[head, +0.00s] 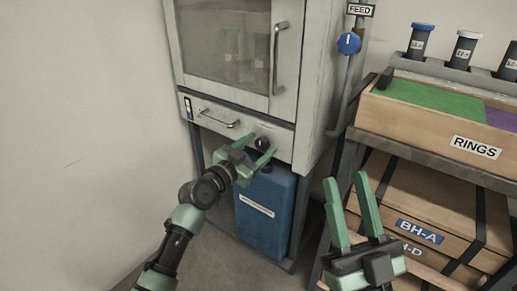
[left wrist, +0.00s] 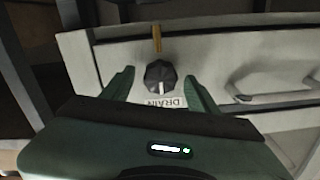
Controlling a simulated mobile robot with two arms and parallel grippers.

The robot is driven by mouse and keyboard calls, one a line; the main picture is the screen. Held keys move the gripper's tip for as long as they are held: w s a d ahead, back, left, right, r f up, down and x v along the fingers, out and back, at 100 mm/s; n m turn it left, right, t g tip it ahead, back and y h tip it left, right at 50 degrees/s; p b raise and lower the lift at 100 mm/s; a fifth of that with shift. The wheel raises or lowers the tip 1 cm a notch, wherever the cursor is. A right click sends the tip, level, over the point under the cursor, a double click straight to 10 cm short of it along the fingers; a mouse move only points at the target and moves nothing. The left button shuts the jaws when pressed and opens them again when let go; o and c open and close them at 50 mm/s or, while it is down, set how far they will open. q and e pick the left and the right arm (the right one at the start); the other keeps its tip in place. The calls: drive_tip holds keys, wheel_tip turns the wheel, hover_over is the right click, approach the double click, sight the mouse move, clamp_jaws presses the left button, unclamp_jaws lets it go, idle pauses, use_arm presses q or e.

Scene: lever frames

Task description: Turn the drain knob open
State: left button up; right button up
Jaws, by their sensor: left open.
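The drain knob (head: 263,143) is a small dark round knob on the grey cabinet's lower front panel. In the left wrist view the black knob (left wrist: 160,77) has a white pointer line and sits beside an upside-down DRAIN label (left wrist: 163,102). My left gripper (head: 257,155) is open in front of the panel. In the left wrist view its green fingers (left wrist: 158,84) lie on either side of the knob, with gaps. I cannot tell how far the fingertips are from the panel. My right gripper (head: 344,185) is open and empty at the lower right.
A drawer handle (head: 218,118) is left of the knob, and a long door handle (head: 277,60) above. A blue container (head: 265,212) stands below the cabinet. A blue FEED knob (head: 348,43) is on a pipe at right. A shelf with a RINGS box (head: 440,135) stands at right.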

use_arm(q)
clamp_jaws()
idle(0.3)
drive_tip(key=shift+n, duration=0.3)
drive_tip(key=n+p, duration=0.2)
drive_tip(key=n, duration=0.6)
drive_tip(key=shift+w+a+n+p, duration=0.1)
drive_tip(key=shift+w+n+p, duration=0.05)
drive_tip(key=shift+n+p, duration=0.2)
drive_tip(key=shift+n, duration=1.45)
use_arm(e)
drive_tip(key=w+f+g+h, duration=0.1)
drive_tip(key=w+f+g, duration=0.1)
drive_tip(key=f+g, duration=0.2)
drive_tip(key=w+f+g+h, duration=0.2)
drive_tip(key=w+f+g, duration=0.1)
drive_tip(key=f, duration=0.6)
drive_tip(key=shift+d+g, duration=0.2)
drive_tip(key=shift+g, duration=0.4)
